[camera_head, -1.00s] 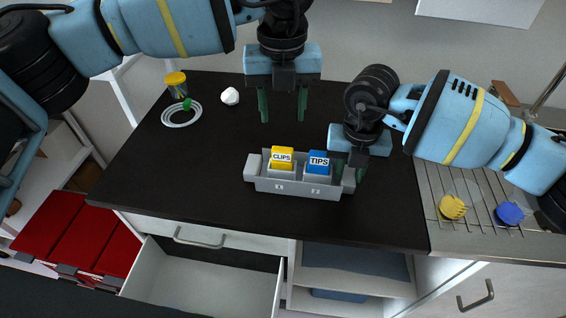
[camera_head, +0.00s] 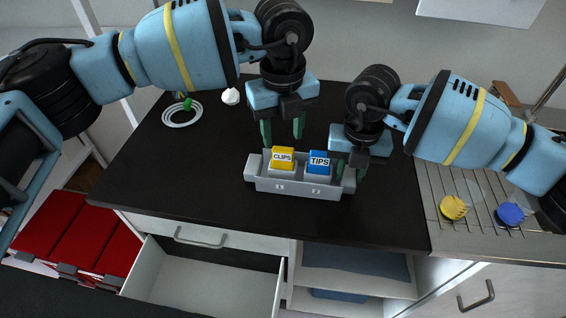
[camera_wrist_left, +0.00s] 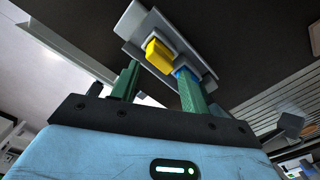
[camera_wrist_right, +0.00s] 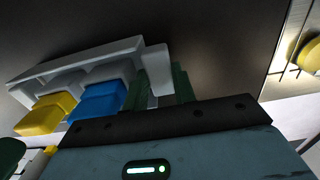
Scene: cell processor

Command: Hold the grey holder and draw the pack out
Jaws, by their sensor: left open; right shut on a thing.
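The grey holder (camera_head: 297,190) stands on the dark worktop with two packs in its slots. The yellow CLIPS pack (camera_head: 282,158) is in the left slot and the blue TIPS pack (camera_head: 319,162) in the right slot. My right gripper (camera_head: 350,172) is shut on the holder's right end tab; the holder also shows in the right wrist view (camera_wrist_right: 75,65). My left gripper (camera_head: 282,132) is open and empty, its fingertips above and behind the yellow pack. In the left wrist view the yellow pack (camera_wrist_left: 158,54) shows beyond and between the green fingers.
A coil of white tubing (camera_head: 182,114) and a white lump (camera_head: 230,97) lie at the back left. A yellow cap (camera_head: 453,207) and a blue cap (camera_head: 510,213) lie on the ribbed metal surface at right. An open drawer (camera_head: 205,280) is below the worktop.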

